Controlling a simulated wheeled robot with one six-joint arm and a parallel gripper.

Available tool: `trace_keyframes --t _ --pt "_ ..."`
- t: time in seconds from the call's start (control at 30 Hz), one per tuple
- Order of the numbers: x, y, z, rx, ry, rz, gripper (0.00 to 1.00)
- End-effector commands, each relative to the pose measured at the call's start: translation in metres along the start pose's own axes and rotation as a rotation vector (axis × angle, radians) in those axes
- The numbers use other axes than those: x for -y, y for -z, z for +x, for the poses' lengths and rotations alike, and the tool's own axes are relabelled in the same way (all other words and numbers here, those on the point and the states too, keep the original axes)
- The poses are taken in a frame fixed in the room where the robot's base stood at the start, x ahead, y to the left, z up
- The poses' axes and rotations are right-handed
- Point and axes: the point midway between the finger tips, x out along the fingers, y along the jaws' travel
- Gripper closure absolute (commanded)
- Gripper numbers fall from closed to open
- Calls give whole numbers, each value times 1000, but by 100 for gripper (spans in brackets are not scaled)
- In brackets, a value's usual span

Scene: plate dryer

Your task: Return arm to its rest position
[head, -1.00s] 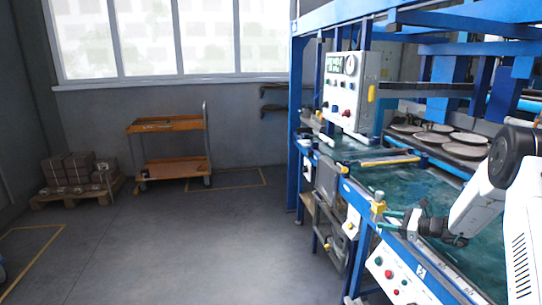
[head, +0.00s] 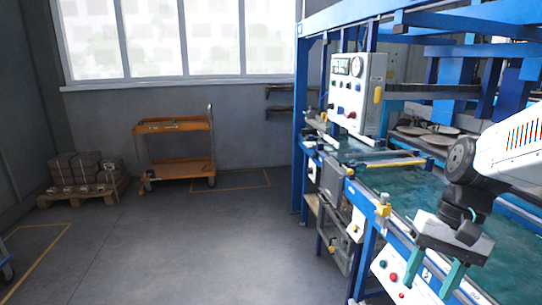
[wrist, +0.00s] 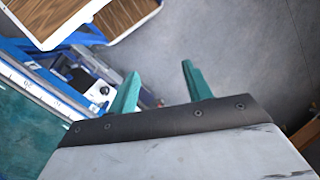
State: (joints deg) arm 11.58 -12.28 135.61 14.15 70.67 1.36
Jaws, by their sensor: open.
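My gripper (head: 447,277) is in the lower right of the head view, at the front edge of the blue plate dryer (head: 298,130). Its two teal fingers point downward and stand apart with nothing between them. In the wrist view the same gripper (wrist: 158,88) shows its open fingers, with grey floor and part of the machine's front beyond them. My white arm reaches in from the right edge of the head view, over the dryer's green bed (head: 415,190).
A control box (head: 355,92) stands on the dryer, with round plates (head: 425,138) behind it. A small button panel (head: 393,278) is close to my gripper. An orange trolley (head: 176,168) and a pallet of boxes (head: 85,172) stand far left. The floor between is clear.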

Motion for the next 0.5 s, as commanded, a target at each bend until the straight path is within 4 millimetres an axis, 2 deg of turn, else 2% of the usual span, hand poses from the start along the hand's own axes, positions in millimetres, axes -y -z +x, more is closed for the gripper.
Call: trace_keyframes --t 0.03,0.2,0.33,0.5 --pt "-5 -18 -3 -34 -46 -52 50" --pt "-23 -64 -7 -142 -186 -197 50" --pt "-29 -89 -10 -225 -240 -269 50" --pt "-23 -106 -19 -313 -234 -322 50"
